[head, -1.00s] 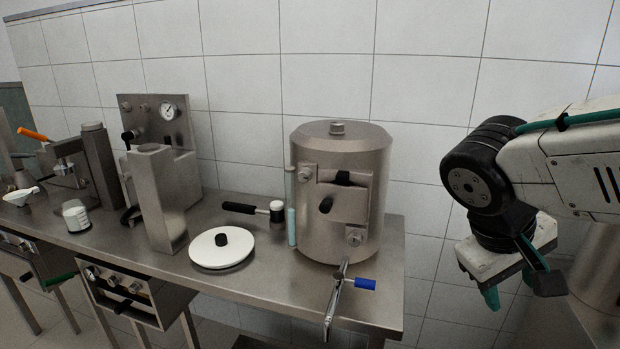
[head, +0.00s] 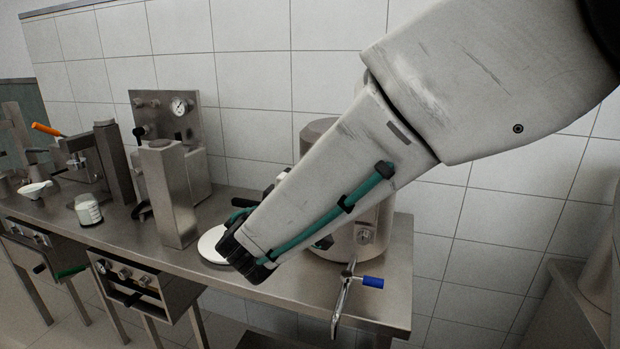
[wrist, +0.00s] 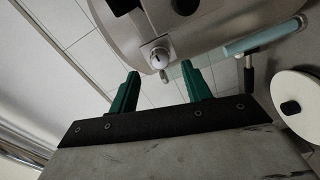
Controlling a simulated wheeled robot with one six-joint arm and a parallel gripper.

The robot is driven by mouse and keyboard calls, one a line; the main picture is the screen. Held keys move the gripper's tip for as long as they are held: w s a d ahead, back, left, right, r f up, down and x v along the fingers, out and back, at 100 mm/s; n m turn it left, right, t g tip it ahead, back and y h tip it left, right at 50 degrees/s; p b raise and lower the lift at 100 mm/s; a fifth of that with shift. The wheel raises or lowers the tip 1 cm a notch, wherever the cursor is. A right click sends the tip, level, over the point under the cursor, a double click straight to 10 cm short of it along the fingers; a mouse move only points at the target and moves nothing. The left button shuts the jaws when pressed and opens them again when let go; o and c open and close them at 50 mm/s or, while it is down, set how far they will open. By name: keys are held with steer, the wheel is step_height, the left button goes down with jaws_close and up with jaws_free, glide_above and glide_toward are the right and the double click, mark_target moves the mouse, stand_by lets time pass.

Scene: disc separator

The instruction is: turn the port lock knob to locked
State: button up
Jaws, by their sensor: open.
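The steel drum of the separator (head: 318,133) stands on the bench, mostly hidden behind my arm in the head view. A second metal knob (head: 366,237) shows low on the drum in the head view. I cannot read labels to tell which is the port lock knob. My gripper (wrist: 160,76) is open and empty, its green fingers apart and the first knob just beyond their tips.
A black handle (wrist: 185,5) is on the drum nearby. A white round lid (wrist: 305,102) lies on the bench. A blue-handled valve (head: 371,282) sticks out at the front.

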steer(key=x, duration=0.4)
steer(key=c, duration=1)
